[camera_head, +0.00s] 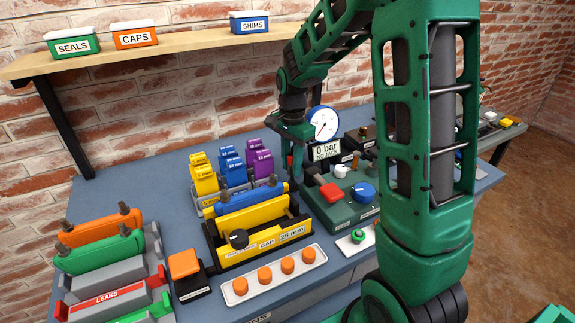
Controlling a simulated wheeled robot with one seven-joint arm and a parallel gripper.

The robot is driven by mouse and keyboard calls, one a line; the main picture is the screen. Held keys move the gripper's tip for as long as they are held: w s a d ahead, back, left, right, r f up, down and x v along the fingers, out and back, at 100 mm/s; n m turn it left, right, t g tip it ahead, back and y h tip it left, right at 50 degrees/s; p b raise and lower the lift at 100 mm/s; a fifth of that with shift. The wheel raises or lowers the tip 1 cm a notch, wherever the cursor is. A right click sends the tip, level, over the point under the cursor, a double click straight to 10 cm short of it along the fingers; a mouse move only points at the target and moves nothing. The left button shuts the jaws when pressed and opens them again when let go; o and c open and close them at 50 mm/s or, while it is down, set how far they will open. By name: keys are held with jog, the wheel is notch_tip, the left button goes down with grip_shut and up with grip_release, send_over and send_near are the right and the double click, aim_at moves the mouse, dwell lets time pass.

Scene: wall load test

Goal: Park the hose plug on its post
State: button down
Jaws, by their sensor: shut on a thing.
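My gripper (296,168) hangs beside the left edge of the pressure gauge (323,123), fingers pointing down. It is shut on a small dark piece that I take to be the hose plug; the fingers hide most of it. It is just behind the blue plate's right end and left of the green pump box. I cannot make out the hose or clearly tell which part is the post. A dark fitting with a brass top (363,133) stands right of the gauge.
The green pump box (345,207) carries a red block and a blue knob. A yellow gap fixture (262,238) with a blue plate (250,198) stands left of it. Coloured blocks (231,165) are behind. A wooden shelf (190,48) overhangs the bench. My arm hides the right middle.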

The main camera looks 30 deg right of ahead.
jog(key=shift+f, duration=1.25)
jog(key=c, duration=1.3)
grip_release()
jog(key=shift+c, duration=0.2)
jog(key=o, duration=0.3)
jog(key=shift+s, duration=0.1)
jog(key=shift+c, duration=0.3)
jog(key=shift+o, duration=0.4)
jog(key=shift+r, duration=3.95)
